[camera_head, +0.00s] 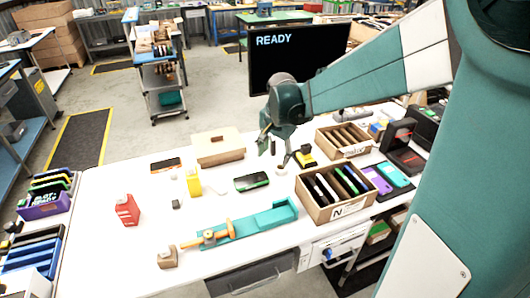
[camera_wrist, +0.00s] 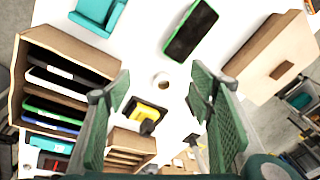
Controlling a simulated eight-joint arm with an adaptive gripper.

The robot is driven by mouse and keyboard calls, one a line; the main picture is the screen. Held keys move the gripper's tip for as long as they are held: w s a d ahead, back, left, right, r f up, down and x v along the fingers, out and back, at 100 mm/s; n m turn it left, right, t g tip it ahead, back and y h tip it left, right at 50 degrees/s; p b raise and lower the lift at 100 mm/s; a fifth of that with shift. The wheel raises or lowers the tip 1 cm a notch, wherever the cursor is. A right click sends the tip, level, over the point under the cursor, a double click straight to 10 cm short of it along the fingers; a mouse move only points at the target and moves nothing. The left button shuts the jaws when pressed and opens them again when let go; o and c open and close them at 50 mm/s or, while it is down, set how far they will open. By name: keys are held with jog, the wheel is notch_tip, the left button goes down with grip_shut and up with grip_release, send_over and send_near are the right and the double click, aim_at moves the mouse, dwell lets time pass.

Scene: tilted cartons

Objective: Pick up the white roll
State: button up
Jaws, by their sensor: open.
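The white roll (camera_wrist: 161,80) is a small, short cylinder standing on the white table, its round top facing the wrist camera. It shows between the fingers in the wrist view, with clear space on both sides. In the head view it is a small pale spot (camera_head: 280,171) just below my gripper (camera_head: 275,148). My gripper also shows in the wrist view (camera_wrist: 155,92), its two green fingers spread apart. It is open, empty and pointing down above the table, not touching the roll.
A black-and-green phone (camera_head: 251,183) lies left of the roll. A divided carton (camera_head: 328,210) of phones stands to the right. A yellow-and-black item (camera_head: 304,157) is close by. A beige box (camera_head: 218,147) and a teal holder (camera_head: 262,221) also stand on the table.

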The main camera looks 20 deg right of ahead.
jog(key=w+d+f+m+g+p, duration=0.1)
jog(key=w+d+f+m+p, duration=0.25)
jog(key=w, duration=0.25)
jog(key=m+g+p, duration=0.1)
jog(key=m+p, duration=0.1)
send_near(281, 169)
jog(key=shift+s+a+r, duration=0.4)
jog(key=shift+s+r, duration=0.15)
jog(key=shift+s, duration=0.05)
jog(key=shift+f, duration=1.3)
jog(key=shift+f, duration=2.6)
jog(key=shift+c, duration=0.5)
